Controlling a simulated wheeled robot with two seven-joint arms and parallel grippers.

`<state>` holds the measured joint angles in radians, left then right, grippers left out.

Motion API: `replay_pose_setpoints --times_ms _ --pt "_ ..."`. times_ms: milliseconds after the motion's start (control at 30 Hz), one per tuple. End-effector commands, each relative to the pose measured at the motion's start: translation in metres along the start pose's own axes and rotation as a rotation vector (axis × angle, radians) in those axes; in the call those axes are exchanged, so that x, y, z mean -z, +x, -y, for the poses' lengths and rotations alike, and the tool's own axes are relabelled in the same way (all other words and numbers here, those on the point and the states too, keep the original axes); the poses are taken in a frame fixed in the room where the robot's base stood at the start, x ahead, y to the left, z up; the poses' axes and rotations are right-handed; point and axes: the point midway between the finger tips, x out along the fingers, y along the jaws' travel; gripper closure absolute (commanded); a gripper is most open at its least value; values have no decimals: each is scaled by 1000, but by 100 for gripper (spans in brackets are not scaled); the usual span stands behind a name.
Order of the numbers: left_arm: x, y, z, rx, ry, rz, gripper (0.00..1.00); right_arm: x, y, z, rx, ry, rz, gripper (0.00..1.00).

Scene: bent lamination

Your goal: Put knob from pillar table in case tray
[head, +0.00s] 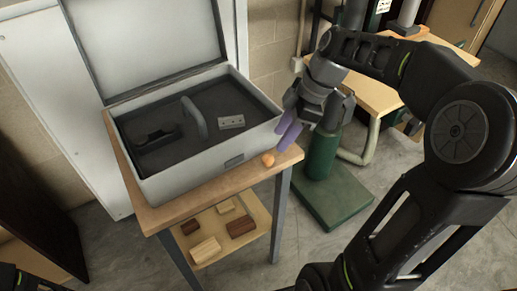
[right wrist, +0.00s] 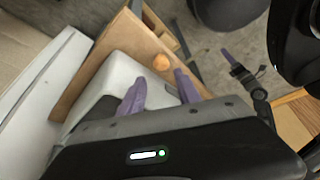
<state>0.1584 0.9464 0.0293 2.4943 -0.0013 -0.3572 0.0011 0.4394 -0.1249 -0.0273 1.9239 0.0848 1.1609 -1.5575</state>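The knob (head: 267,159) is a small round orange piece at the right front corner of the wooden table (head: 180,211), beside the case; it also shows in the right wrist view (right wrist: 161,62). The grey case (head: 188,174) stands open on that table; its dark tray (head: 165,160) lies inside. My right gripper (head: 289,133) is just above and right of the knob. Its purple fingers are apart with nothing between them in the right wrist view (right wrist: 160,92). A small purple gripper (right wrist: 234,62), apparently my left, shows at the right there; its opening is unclear.
The tray holds a black fitting (head: 155,137), an upright grey loop (head: 194,118) and a light plate (head: 231,122). The raised lid (head: 145,40) stands behind. Several wooden blocks lie on the lower shelf (head: 232,240). A green pillar (head: 322,155) stands right of the table.

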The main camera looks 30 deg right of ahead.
Motion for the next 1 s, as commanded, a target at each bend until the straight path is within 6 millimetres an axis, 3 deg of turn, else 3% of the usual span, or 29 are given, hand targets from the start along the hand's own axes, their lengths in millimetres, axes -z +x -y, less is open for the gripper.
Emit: replay_pose_setpoints --times_ms 267,533,867,1000 --pt "-1 0 0 0 0 2 51 0 1 0 1 1 0 60" --pt "-1 -2 0 0 0 1 51 0 25 0 3 2 1 60" --pt "-1 -2 -1 0 0 1 51 0 28 0 2 1 0 60" --pt "-1 -5 -2 0 0 2 51 1 39 0 4 2 1 60"
